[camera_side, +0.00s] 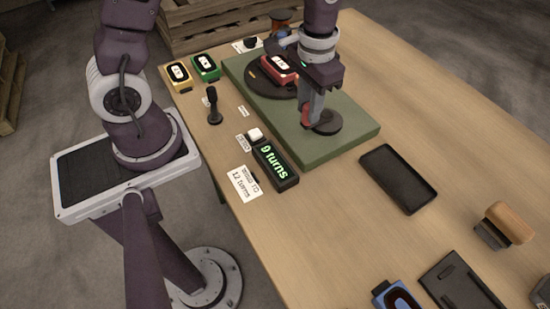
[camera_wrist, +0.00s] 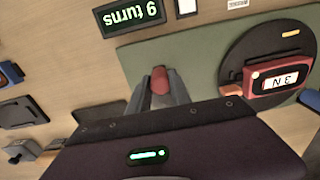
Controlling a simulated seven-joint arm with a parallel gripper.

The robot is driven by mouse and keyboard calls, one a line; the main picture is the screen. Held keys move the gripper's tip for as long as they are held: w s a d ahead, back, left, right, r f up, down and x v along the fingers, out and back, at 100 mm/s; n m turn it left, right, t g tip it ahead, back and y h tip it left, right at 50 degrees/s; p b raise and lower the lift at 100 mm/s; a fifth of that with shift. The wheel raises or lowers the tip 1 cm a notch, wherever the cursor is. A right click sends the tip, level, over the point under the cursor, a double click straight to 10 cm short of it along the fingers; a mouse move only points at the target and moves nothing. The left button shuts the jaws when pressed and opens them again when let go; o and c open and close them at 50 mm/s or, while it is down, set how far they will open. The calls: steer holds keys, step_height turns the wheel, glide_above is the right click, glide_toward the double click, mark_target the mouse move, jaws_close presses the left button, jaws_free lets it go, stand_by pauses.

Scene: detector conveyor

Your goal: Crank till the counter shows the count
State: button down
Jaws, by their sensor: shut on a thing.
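My gripper (camera_side: 311,112) is shut on the red crank knob (camera_side: 304,115), which stands on a small dark crank disc (camera_side: 327,124) at the near end of a green base (camera_side: 345,142). In the wrist view the red knob (camera_wrist: 159,79) sits between my two grey fingers. The counter (camera_side: 275,166) in front of the base reads 9 turns in green. A white card (camera_side: 243,183) beside it says 12 turns. A dark round turntable (camera_side: 262,84) on the base carries a red device (camera_side: 280,69) with a white label; it also shows in the wrist view (camera_wrist: 281,77).
Yellow (camera_side: 178,76) and green (camera_side: 206,68) devices stand at the back left. A white button (camera_side: 255,134) and a black upright post (camera_side: 213,106) stand left of the base. A dark tablet (camera_side: 398,178), wooden-handled stamp (camera_side: 505,225) and blue device (camera_side: 395,296) lie nearer.

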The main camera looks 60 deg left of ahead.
steer(key=a, duration=0.2)
steer(key=shift+w+a, duration=0.3)
steer(key=shift+w, duration=0.1)
steer(key=shift+w+a, duration=0.75)
steer(key=shift+a, duration=0.1)
steer(key=shift+w+a, duration=0.25)
steer(key=shift+w, duration=0.2)
steer(key=shift+w+a, duration=0.2)
steer(key=shift+w, duration=0.25)
steer(key=shift+w+a, duration=0.15)
steer(key=shift+w, duration=0.6)
steer(key=shift+s, duration=0.1)
steer(key=c, duration=1.2)
jaws_free()
steer(key=shift+c, duration=0.2)
